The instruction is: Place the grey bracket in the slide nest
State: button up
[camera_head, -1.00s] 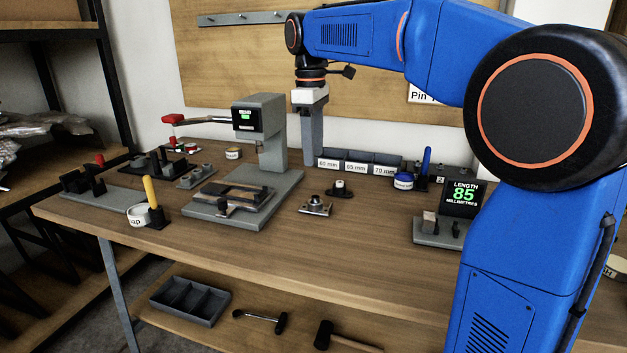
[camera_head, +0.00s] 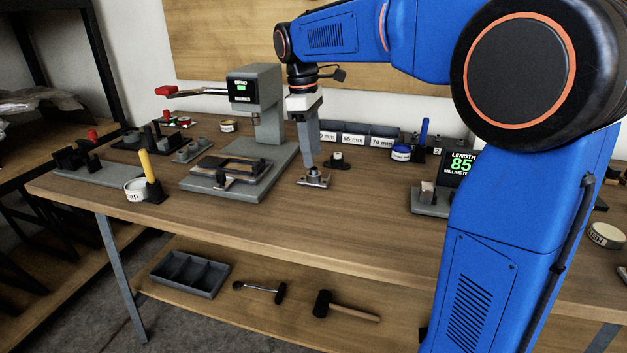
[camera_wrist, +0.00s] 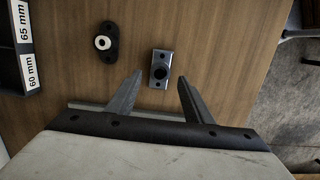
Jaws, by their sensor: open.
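The grey bracket (camera_head: 315,181), a small flat plate with a round raised boss, lies on the bench right of the press. In the wrist view the bracket (camera_wrist: 161,69) shows a dark central bore and a hole toward each end. My gripper (camera_head: 312,167) points down just over it. In the wrist view the open fingers (camera_wrist: 160,77) lie on either side of the bracket's near part, with gaps visible on both sides. I cannot tell the exact height between them. A dark framed fixture (camera_head: 230,170), which looks like the slide nest, sits on the press base.
The grey press (camera_head: 256,100) stands left of my gripper. A black flanged part with a white top (camera_head: 336,161) lies close behind the bracket, and labelled bins (camera_head: 354,134) are behind that. A length display (camera_head: 461,167) stands right. The bench front is clear.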

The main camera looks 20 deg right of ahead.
aim_at(312, 170)
jog(key=shift+s+f, duration=0.15)
jog(key=shift+f, duration=1.3)
jog(key=shift+s+f, duration=0.15)
jog(key=shift+f, duration=1.25)
jog(key=c, duration=1.2)
jog(key=shift+o, duration=0.2)
notch_tip(312, 170, up, 10)
jog(key=shift+w+r, duration=0.1)
jog(key=shift+w, duration=0.1)
